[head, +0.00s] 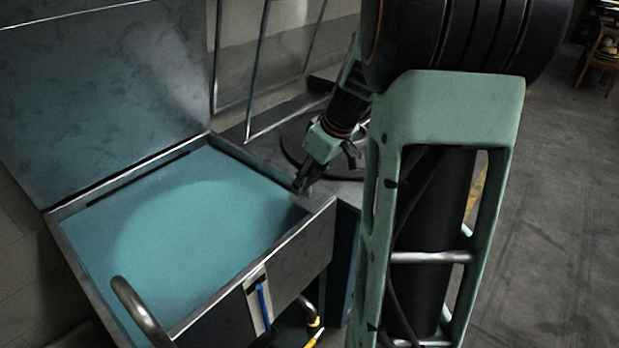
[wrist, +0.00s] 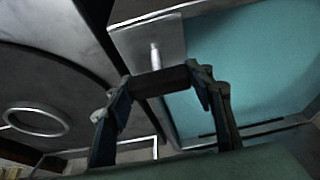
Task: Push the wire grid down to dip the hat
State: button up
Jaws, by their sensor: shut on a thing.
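My gripper (head: 302,188) is at the right rim of an open tank (head: 225,285) in the head view, pointing down and left. In the wrist view its two fingers are shut on a dark bar-like handle (wrist: 164,80), with a short light metal pin (wrist: 155,55) just beyond it. The tank holds a flat teal liquid surface (head: 180,235), which also shows in the wrist view (wrist: 240,70). I cannot make out the wire grid or the hat; whether the handle belongs to the grid cannot be told.
A raised dark lid (head: 100,80) stands behind the tank. A metal rod frame (head: 258,75) rises at the back. A curved metal rail (head: 138,308) is at the front. A blue-handled tool (head: 263,305) hangs on the front wall. The floor on the right (head: 570,220) is clear.

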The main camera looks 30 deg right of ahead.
jog(key=shift+s+f, duration=0.2)
jog(key=shift+f, duration=0.1)
jog(key=o, duration=1.7)
jog(key=shift+w, duration=0.15)
jog(key=shift+r, duration=0.1)
jog(key=v, duration=1.2)
